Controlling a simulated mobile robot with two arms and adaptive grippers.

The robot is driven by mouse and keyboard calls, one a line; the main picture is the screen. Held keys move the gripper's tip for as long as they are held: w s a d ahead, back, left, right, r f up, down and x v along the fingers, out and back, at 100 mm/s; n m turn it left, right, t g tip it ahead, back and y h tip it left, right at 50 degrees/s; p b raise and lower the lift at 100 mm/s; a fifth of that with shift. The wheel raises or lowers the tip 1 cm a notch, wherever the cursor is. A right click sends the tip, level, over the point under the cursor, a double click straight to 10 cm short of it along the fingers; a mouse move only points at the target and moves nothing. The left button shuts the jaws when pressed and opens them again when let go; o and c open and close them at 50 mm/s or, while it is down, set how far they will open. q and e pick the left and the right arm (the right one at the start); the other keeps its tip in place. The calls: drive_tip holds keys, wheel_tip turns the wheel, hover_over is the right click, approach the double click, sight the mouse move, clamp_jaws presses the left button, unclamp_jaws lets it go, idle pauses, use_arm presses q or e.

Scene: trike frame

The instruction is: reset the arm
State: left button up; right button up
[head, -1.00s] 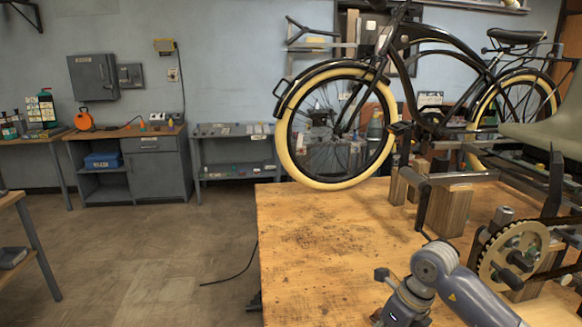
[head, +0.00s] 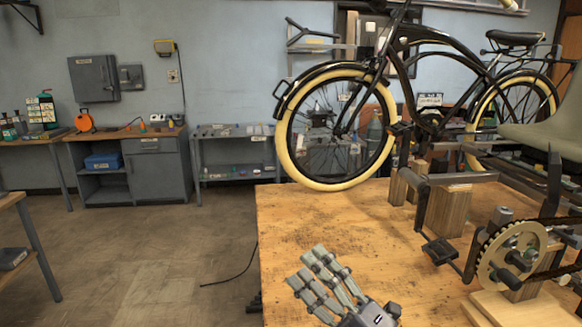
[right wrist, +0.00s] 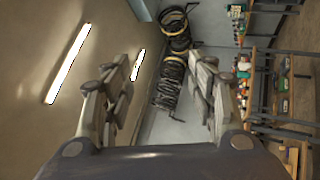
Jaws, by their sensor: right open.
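My right gripper (head: 328,284) shows in the head view at the bottom middle, above the front left part of the wooden workbench. Its fingers point up and to the left, and it holds nothing. In the right wrist view the fingers of the right gripper (right wrist: 158,100) stand wide apart with nothing between them. Beyond them are the wall, ceiling lights and hanging black tyres (right wrist: 172,70). My left gripper is in neither view.
The wooden workbench (head: 330,220) carries a trike frame with a chainring (head: 512,258) and wooden blocks (head: 448,210) at right. A black bicycle with a cream-tyred wheel (head: 336,128) stands behind. A grey cabinet (head: 158,170) is at the far left. The floor at left is open.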

drive_tip(key=s+d+f+m+h, duration=0.2)
drive_tip(key=d+f+m+h, duration=1.55)
drive_tip(key=m, duration=0.35)
drive_tip(key=s+f+m+g+y, duration=0.1)
drive_tip(key=s+f+m+g, duration=0.1)
drive_tip(key=s+f+g, duration=0.75)
drive_tip(key=s+f+m+g, duration=0.25)
drive_tip(key=s+f, duration=0.45)
drive_tip(key=s, duration=0.7)
wheel_tip(320, 180, down, 25)
drive_tip(key=s+g, duration=0.2)
drive_tip(key=s+d+f+g, duration=0.1)
drive_tip(key=s+d+f, duration=0.1)
drive_tip(key=s+f, duration=1.5)
drive_tip(key=shift+d+n, duration=0.15)
drive_tip(key=shift+n, duration=0.3)
drive_tip(key=shift+f, duration=0.1)
drive_tip(key=shift+c, duration=0.2)
